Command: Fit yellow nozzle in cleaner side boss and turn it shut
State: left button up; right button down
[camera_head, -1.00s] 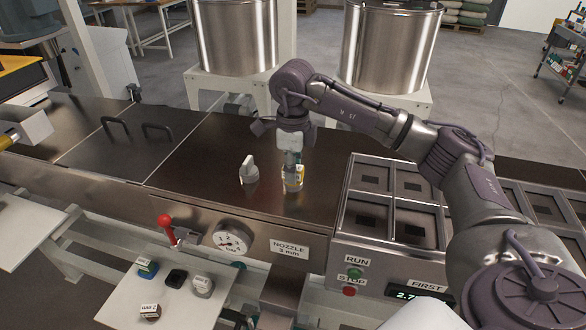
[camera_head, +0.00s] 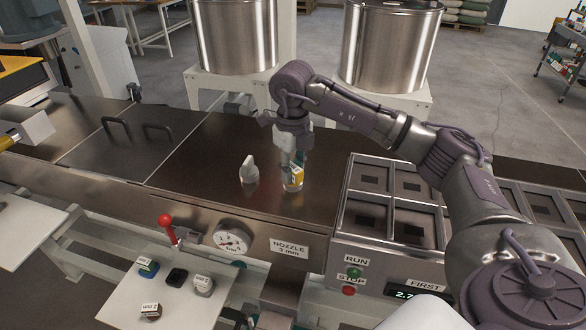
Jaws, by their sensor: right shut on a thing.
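My right gripper (camera_head: 291,163) points down over the dark steel top of the machine, in the middle of the head view. It is shut on the yellow nozzle (camera_head: 294,179), a small piece with a white label, at or just above the top. The fingers partly hide the nozzle, and I cannot tell whether it touches anything below. A grey knob (camera_head: 249,171) stands upright on the top, just left of the nozzle. I cannot make out the side boss.
A white shelf (camera_head: 190,305) in front holds several small labelled pieces. A red-knobbed lever (camera_head: 166,222) and a round gauge (camera_head: 232,237) are on the machine's front. A divided steel tray (camera_head: 347,225) stands right of the gripper. Two steel tanks (camera_head: 238,40) are behind.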

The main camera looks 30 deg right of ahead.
jog(key=m, duration=0.5)
jog(key=shift+m+p, duration=0.3)
jog(key=shift+m+p, duration=0.3)
jog(key=shift+m, duration=0.8)
jog(key=c, duration=0.9)
grip_release()
jog(key=shift+w+f, duration=0.1)
jog(key=shift+o, duration=0.4)
jog(key=shift+o, duration=1.4)
